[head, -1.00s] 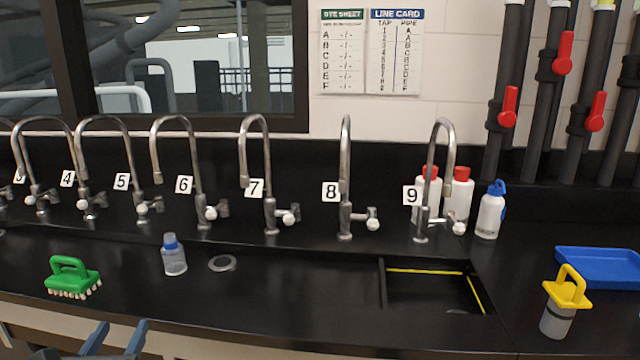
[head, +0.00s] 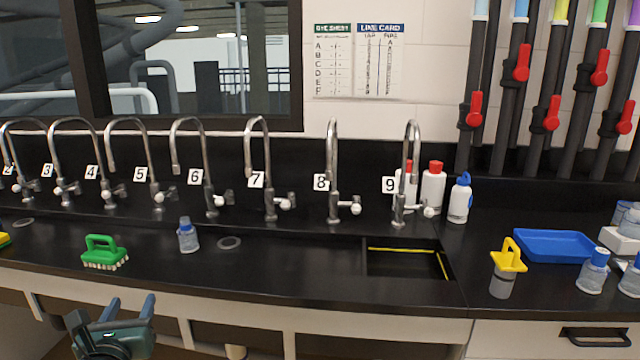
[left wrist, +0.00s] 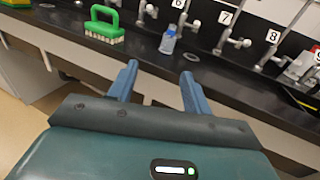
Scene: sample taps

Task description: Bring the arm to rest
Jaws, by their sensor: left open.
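My left gripper (head: 128,308) is low at the left of the head view, in front of the bench's front edge. Its two blue fingers are apart with nothing between them, and the left wrist view also shows the open gripper (left wrist: 160,82). The fingers point toward the bench and touch nothing that I can see. A green brush (head: 104,252) and a clear bottle with a blue cap (head: 187,236) stand on the bench beyond it. My right gripper is in neither view.
A row of numbered taps (head: 272,180) runs along the back of the black bench (head: 300,285). A sink recess (head: 400,262), a yellow-handled item (head: 505,268), a blue tray (head: 555,245) and several bottles are to the right. Red-handled valves (head: 522,62) are on the wall pipes.

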